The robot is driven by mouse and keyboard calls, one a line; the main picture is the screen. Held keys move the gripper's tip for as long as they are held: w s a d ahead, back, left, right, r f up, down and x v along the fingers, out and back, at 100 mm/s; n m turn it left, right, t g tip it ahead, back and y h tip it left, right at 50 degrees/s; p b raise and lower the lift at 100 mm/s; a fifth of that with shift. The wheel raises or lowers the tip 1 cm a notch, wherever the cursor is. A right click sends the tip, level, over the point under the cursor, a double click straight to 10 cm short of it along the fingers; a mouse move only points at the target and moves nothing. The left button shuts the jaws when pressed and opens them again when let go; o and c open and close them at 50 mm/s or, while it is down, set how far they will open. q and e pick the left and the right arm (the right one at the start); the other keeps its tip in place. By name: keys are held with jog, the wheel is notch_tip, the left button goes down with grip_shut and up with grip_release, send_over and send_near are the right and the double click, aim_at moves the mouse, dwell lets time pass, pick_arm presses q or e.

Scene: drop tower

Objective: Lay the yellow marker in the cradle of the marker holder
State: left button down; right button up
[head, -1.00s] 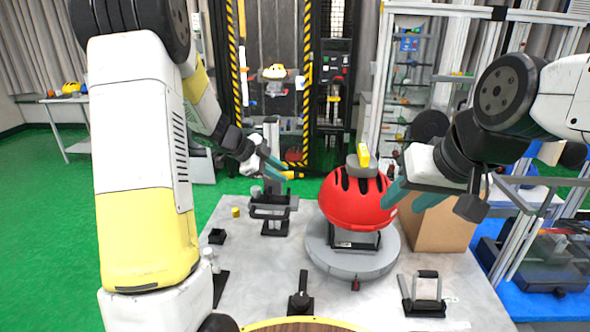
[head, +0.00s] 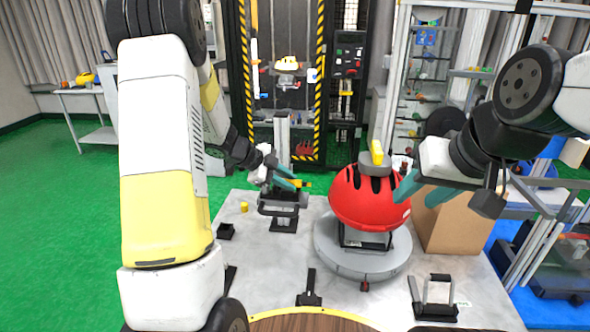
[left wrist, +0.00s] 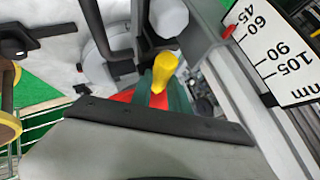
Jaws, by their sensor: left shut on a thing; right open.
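The yellow marker (head: 301,184) is gripped by my left gripper (head: 287,180), with its end poking out to the right of the teal fingertips. In the left wrist view the marker (left wrist: 164,70) sits between the shut fingers (left wrist: 166,92). The marker holder (head: 284,211) appears to be the dark stand with a grey upright on the table. My left gripper is at or just above the top of this stand; I cannot tell whether the marker touches it, and the cradle is partly hidden. My right gripper (head: 418,188) is open, beside the right of the red helmet.
The red helmet (head: 368,200) with a yellow piece on top (head: 376,152) stands on a grey round base (head: 362,262). A cardboard box (head: 455,225) is behind it on the right. A printed mm scale (left wrist: 280,50) is close in the left wrist view. Small black fixtures stand along the front.

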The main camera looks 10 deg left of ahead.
pick_arm(q)
jog(key=shift+s+f, duration=0.15)
jog(key=shift+f, duration=0.35)
dwell(0.4)
jog(key=c, duration=1.2)
grip_release()
jog(key=shift+o, duration=0.2)
jog(key=shift+a+r, duration=0.1)
jog(key=shift+r, duration=0.05)
jog(key=shift+a+r, duration=0.2)
jog(key=shift+r, duration=0.05)
jog(key=v, duration=0.7)
jog(key=shift+s+f, duration=0.1)
